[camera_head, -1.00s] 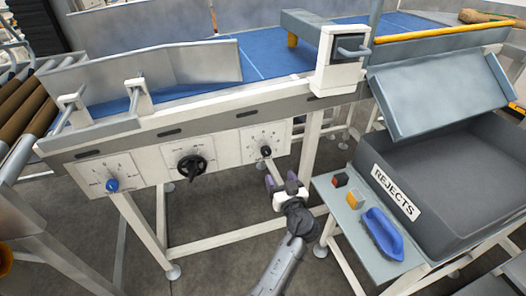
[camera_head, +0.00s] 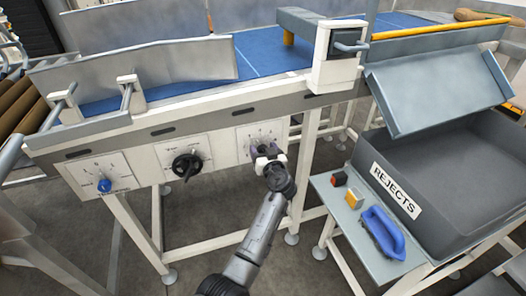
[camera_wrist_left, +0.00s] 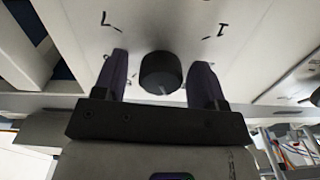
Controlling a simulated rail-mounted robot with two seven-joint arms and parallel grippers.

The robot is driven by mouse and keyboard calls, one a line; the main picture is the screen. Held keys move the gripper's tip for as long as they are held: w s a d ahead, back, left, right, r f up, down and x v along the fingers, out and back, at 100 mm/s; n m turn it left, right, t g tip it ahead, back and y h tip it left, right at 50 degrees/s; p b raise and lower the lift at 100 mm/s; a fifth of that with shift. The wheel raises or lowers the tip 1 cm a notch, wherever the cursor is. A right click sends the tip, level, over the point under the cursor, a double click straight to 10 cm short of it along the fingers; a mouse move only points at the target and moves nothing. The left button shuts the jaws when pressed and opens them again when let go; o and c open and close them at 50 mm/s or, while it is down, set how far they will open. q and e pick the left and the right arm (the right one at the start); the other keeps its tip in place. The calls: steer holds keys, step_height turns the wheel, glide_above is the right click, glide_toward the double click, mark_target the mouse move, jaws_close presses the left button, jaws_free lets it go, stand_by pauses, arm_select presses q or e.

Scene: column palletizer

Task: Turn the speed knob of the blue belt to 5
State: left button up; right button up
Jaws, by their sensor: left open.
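The blue belt (camera_head: 190,88) runs along the top of a white-framed conveyor in the head view. On its front, the right-hand white dial panel (camera_head: 243,137) is partly covered by my left gripper (camera_head: 264,150). In the left wrist view, a small dark round knob (camera_wrist_left: 160,72) stands out from the white panel, with a light line on its lower part. The open fingers stand on either side of it, with gaps visible on both sides. Dark scale marks show beyond it, but the set number cannot be read. My right gripper is not in view.
A black knob (camera_head: 187,164) is on the middle panel and a blue knob (camera_head: 104,186) on the left panel. A shelf at right holds a blue-handled tool (camera_head: 382,232) and small blocks, beside the dark REJECTS bin (camera_head: 455,165).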

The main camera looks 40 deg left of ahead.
arm_select(q)
steer(key=shift+w+a, duration=0.1)
steer(key=shift+a, duration=0.05)
steer(key=shift+c, duration=0.4)
steer(key=c, duration=0.8)
steer(key=shift+c, duration=0.2)
